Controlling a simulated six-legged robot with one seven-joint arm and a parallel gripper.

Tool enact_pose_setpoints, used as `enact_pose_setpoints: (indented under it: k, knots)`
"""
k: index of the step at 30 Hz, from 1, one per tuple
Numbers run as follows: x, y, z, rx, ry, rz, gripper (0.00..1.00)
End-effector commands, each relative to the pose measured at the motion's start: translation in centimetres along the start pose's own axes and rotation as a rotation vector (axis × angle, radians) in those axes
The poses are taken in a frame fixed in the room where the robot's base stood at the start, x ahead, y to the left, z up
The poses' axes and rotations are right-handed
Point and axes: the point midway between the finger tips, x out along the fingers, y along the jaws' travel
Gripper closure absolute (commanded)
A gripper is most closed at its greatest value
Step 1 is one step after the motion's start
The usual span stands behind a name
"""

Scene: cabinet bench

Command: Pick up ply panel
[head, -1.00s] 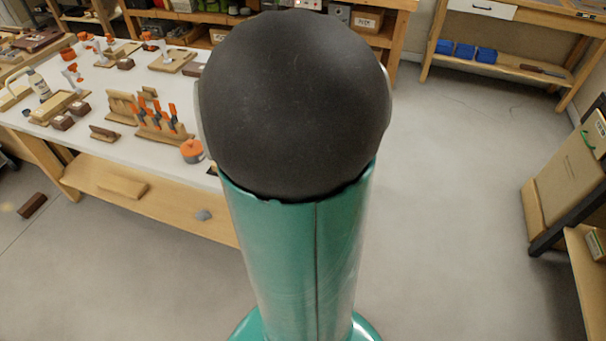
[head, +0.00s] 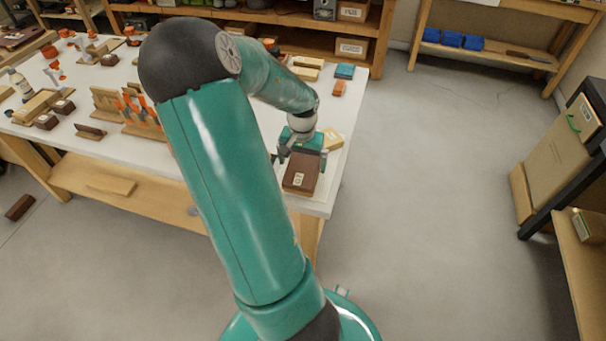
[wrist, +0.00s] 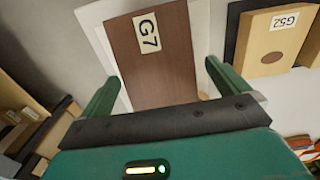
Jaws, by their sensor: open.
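A dark brown flat panel (head: 302,168) with a white label lies near the right front corner of the white table. In the wrist view this brown panel (wrist: 160,75) reads G7 and lies between my two fingers, with a pale edge around it. My gripper (head: 303,156) is over its far part; in the wrist view my gripper (wrist: 160,76) is open, fingers apart on either side. I cannot tell whether they touch it. A light wood piece labelled G52 (wrist: 272,40), with a dark oval, lies to the right; I cannot tell which is ply.
The white table (head: 318,207) holds wooden blocks, orange clamps (head: 140,108) and a bottle (head: 19,82) to the left. A teal box (head: 344,72) stands at its back right. Shelves (head: 352,47) are behind. Open floor lies right of the table, before a cabinet (head: 562,146).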

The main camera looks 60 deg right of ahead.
Motion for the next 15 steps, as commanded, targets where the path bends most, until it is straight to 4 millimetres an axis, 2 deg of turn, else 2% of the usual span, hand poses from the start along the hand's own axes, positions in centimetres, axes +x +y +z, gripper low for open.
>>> enact_pose_setpoints:
  k: [5,12,15]
  knots:
    - [1.6,0.2,0.0,0.002,-0.002,0.002,0.00]
    - [5.0,0.3,0.0,0.002,-0.001,0.002,0.00]
    - [5.5,0.3,0.0,0.000,0.000,0.000,0.00]
